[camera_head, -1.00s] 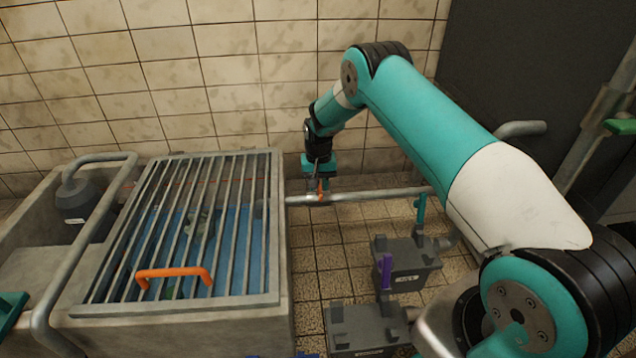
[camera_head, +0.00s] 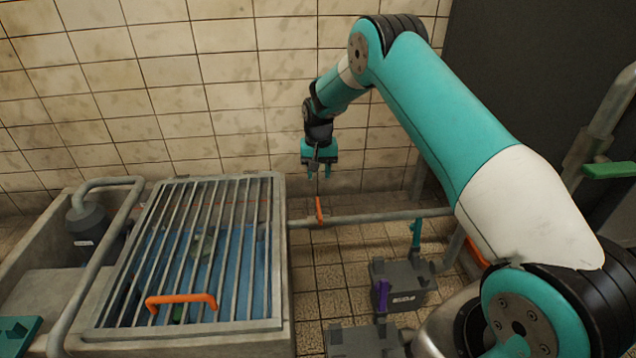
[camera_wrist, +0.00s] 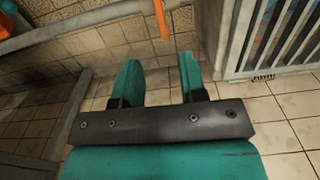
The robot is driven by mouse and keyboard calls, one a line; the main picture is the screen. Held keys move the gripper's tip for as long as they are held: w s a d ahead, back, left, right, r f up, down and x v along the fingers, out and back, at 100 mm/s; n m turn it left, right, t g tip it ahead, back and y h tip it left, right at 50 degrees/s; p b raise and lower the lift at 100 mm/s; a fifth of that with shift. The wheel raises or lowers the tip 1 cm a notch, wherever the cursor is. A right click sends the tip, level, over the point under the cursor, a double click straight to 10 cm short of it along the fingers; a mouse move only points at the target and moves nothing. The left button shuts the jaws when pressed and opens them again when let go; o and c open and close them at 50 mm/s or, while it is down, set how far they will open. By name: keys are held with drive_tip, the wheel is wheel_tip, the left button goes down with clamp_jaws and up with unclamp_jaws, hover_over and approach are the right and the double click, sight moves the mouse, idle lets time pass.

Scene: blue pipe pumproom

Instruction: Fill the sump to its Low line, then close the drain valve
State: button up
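The concrete sump (camera_head: 284,240) stands at the left under a barred grate (camera_head: 205,178) with an orange handle (camera_head: 181,300). Blue water (camera_head: 235,262) shows between the bars; I cannot read a Low line. An orange lever (camera_head: 319,210) stands upright across the pipe right of the sump; I cannot tell whether it is the drain valve. It also shows at the top of the wrist view (camera_wrist: 160,18). My gripper (camera_head: 319,174) is just above the lever, apart from it. Its fingers are spread and empty in the wrist view (camera_wrist: 159,72).
A grey pipe (camera_head: 370,217) runs right from the sump. Grey boxes bear a purple handle (camera_head: 383,295) and a teal handle (camera_head: 416,235). A green handle (camera_head: 608,170) is at right, another (camera_head: 18,332) at lower left. A tiled wall (camera_head: 230,95) stands behind.

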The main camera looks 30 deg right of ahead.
drive_tip(key=shift+r+p, duration=0.45)
drive_tip(key=shift+r, duration=1.4)
drive_tip(key=s+a+r+n+y, duration=0.1)
drive_tip(key=s+a+r+n, duration=0.2)
drive_tip(key=s+a+r, duration=0.5)
drive_tip(key=s+a+r+n+y, duration=0.1)
drive_tip(key=s+a+r+n, duration=0.2)
drive_tip(key=s+a+r, duration=0.5)
drive_tip(key=s+a+r+n+y, duration=0.1)
drive_tip(key=s+a+r+n, duration=0.15)
drive_tip(key=s, duration=0.55)
drive_tip(key=s+a+r+n+p, duration=0.1)
drive_tip(key=s+r+n, duration=0.15)
drive_tip(key=s, duration=0.55)
drive_tip(key=s+a+r+n+y, duration=0.1)
drive_tip(key=s+r, duration=0.2)
drive_tip(key=s, duration=0.5)
wheel_tip(320, 180, up, 38)
drive_tip(key=p, duration=3.8)
drive_tip(key=shift+w+a, duration=0.15)
drive_tip(key=shift+a, duration=0.05)
